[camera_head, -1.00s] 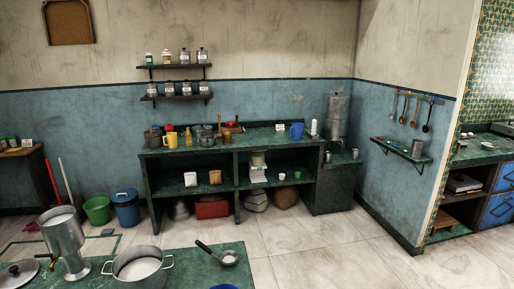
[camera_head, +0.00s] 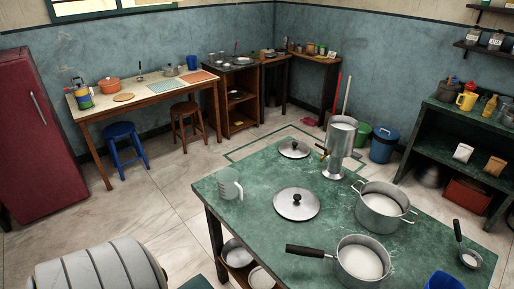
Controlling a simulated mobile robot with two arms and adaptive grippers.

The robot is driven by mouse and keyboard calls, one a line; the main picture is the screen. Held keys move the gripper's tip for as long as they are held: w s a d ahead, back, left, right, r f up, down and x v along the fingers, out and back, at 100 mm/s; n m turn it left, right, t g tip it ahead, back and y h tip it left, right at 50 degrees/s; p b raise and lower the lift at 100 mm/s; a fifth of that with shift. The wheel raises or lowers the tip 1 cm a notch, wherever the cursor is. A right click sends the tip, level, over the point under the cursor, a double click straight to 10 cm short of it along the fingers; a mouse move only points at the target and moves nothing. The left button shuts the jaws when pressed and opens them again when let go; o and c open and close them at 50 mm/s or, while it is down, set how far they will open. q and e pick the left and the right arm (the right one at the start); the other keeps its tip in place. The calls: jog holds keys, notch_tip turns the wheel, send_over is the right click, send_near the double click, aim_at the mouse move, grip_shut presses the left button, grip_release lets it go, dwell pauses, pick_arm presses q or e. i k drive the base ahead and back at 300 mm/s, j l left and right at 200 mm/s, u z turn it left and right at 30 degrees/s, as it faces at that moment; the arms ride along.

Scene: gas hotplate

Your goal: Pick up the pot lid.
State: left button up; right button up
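Two round metal lids with dark knobs lie on the green-topped table. The nearer lid (camera_head: 288,211) lies flat near the middle, left of the two-handled pot (camera_head: 377,225). The farther lid (camera_head: 285,150) lies near the far edge, left of a tall metal urn (camera_head: 343,150). A saucepan (camera_head: 357,262) with a long dark handle stands in front of the nearer lid, to its right. The pot and the saucepan are both uncovered and hold something whitish. I cannot tell which lid the task means. Neither of my grippers is in view.
The green table (camera_head: 250,232) also bears a pale jug (camera_head: 230,185), a ladle (camera_head: 468,258) and a blue container (camera_head: 444,281). Floor is free left of it (camera_head: 165,215). A grey ribbed rounded thing (camera_head: 95,270) fills the bottom left. Stools and a red fridge stand farther left.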

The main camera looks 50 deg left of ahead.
aim_at(297, 203)
jog(key=u, duration=1.15)
